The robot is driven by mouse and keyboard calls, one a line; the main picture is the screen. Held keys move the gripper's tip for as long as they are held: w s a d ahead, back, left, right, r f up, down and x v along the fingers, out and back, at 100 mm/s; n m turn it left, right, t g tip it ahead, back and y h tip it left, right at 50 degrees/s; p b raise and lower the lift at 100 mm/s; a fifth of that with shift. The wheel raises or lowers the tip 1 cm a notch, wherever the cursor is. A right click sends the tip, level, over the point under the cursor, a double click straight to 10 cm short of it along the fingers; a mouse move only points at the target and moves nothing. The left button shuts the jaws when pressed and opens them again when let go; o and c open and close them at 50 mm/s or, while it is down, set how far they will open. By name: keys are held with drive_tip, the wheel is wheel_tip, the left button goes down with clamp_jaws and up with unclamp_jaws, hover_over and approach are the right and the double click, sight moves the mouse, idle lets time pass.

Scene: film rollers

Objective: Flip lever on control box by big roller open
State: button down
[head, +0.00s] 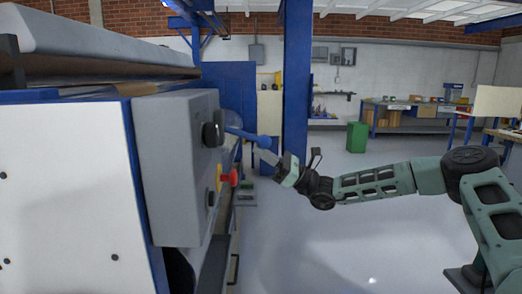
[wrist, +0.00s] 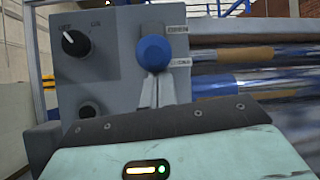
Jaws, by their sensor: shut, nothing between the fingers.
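The grey control box (head: 175,165) is mounted on the side of the big machine at left in the head view. It also fills the middle of the wrist view (wrist: 112,72). The lever with a blue ball end (head: 262,141) sticks out from the box's face. My gripper (head: 266,155) is shut and empty. Its fingertips (wrist: 156,78) are just below the blue knob; I cannot tell whether they touch it. The lever's shaft is hidden behind the knob in the wrist view.
A black OFF/ON dial (wrist: 77,43) sits left of the lever. A red button (head: 232,178) on yellow is lower on the box. Rollers (wrist: 245,80) extend right of it. A blue post (head: 296,80) stands behind my gripper. Open floor (head: 320,245) lies below my arm.

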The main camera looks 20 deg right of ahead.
drive_tip(key=r+h+p, duration=0.1)
drive_tip(key=r+p, duration=0.1)
drive_tip(key=p, duration=0.1)
drive_tip(key=d+r+g+h+p, duration=0.1)
drive_tip(key=r+h+p, duration=0.1)
drive_tip(key=p, duration=0.2)
drive_tip(key=d+r+h+p, duration=0.1)
drive_tip(key=r+p, duration=0.1)
drive_tip(key=p, duration=0.2)
drive_tip(key=shift+s+r+n+g+h, duration=0.3)
drive_tip(key=shift+s+r+g, duration=0.05)
drive_tip(key=shift+r+g, duration=0.05)
wheel_tip(320, 180, up, 2)
drive_tip(key=h+p, duration=0.1)
drive_tip(key=p, duration=0.3)
drive_tip(key=shift+g+h, duration=0.4)
drive_tip(key=r+h+p, duration=0.1)
drive_tip(key=p, duration=0.2)
drive_tip(key=shift+a+g+h, duration=0.1)
drive_tip(key=shift+g+h, duration=0.2)
drive_tip(key=shift+h, duration=0.1)
drive_tip(key=shift+r, duration=0.1)
drive_tip(key=shift+w, duration=0.1)
drive_tip(key=shift+a+f, duration=0.1)
drive_tip(key=shift+f, duration=0.25)
drive_tip(key=s+d+f+b, duration=0.2)
drive_tip(key=d+b, duration=0.2)
drive_tip(key=d, duration=0.5)
drive_tip(key=shift+s, duration=0.4)
